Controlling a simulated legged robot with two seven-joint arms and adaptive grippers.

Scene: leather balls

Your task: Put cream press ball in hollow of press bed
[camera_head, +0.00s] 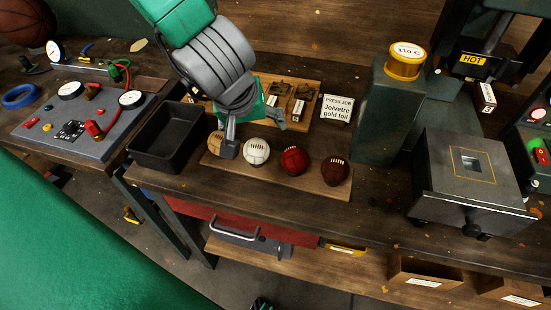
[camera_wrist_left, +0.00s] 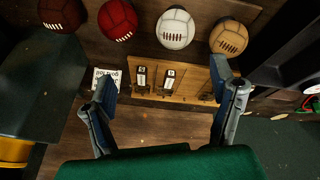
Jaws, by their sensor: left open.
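The cream press ball (camera_head: 256,151) sits on a wooden board between a tan ball and a red ball. It also shows at the top of the left wrist view (camera_wrist_left: 176,28). My left gripper (camera_head: 252,138) is open and empty above the row of balls. One finger hangs in front of the tan ball, the other just behind and right of the cream ball. In the left wrist view its fingers (camera_wrist_left: 164,76) are spread wide, with the cream ball beyond the tips. The press bed (camera_head: 445,186) is a grey metal block at the right with a small square hollow. My right gripper is not seen.
Tan (camera_head: 216,143), red (camera_head: 294,161) and dark brown (camera_head: 335,171) balls share the board (camera_head: 255,174). A black tray (camera_head: 168,140) stands to the left. A tall green block (camera_head: 385,120) with a gold tin (camera_head: 405,63) rises between balls and press bed.

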